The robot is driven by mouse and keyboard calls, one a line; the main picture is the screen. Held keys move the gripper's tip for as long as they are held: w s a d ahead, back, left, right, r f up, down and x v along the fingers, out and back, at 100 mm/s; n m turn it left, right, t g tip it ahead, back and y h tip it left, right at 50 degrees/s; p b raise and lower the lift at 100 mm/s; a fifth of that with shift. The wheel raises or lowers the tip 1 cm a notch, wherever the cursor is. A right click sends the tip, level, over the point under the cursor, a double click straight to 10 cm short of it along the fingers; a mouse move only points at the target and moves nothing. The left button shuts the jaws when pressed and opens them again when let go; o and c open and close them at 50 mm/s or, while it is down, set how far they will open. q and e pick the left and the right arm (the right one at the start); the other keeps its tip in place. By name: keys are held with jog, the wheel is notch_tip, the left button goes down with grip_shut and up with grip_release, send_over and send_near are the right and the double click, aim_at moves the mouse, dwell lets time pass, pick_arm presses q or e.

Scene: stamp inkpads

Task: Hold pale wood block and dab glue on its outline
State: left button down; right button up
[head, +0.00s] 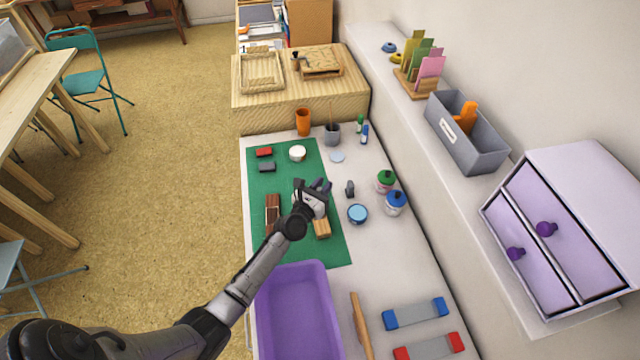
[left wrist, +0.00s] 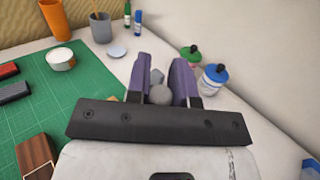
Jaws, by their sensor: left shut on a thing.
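My left gripper (head: 322,188) is over the right part of the green mat. In the left wrist view its purple fingers (left wrist: 168,82) are closed around a small grey rounded thing (left wrist: 160,95), mostly hidden by the gripper. The pale wood block (head: 322,229) lies on the mat just below my left wrist in the head view, apart from the fingers and partly covered by the arm. A bottle with a green cap (head: 386,181) and one with a blue cap (head: 396,203) stand right of the mat. My right gripper is not in view.
The green mat (head: 300,255) also bears a dark brown block (head: 272,208), a red pad (head: 264,152), a dark pad (head: 267,167) and a white tub (head: 297,153). A small grey object (head: 350,188) and a blue tub (head: 358,213) stand to its right. A purple bin (head: 297,310) is in front.

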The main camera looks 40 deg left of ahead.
pick_arm(q)
jog(key=shift+w+a+f+b, duration=0.1)
jog(key=shift+w+a+b, duration=0.2)
jog(key=shift+w+a, duration=0.3)
jog(key=f+b, duration=0.2)
jog(key=f, duration=0.1)
jog(key=f+b, duration=0.1)
jog(key=shift+s+d+f+b, duration=0.1)
jog(key=shift+d+f+b, duration=0.1)
jog(key=shift+d+b, duration=0.15)
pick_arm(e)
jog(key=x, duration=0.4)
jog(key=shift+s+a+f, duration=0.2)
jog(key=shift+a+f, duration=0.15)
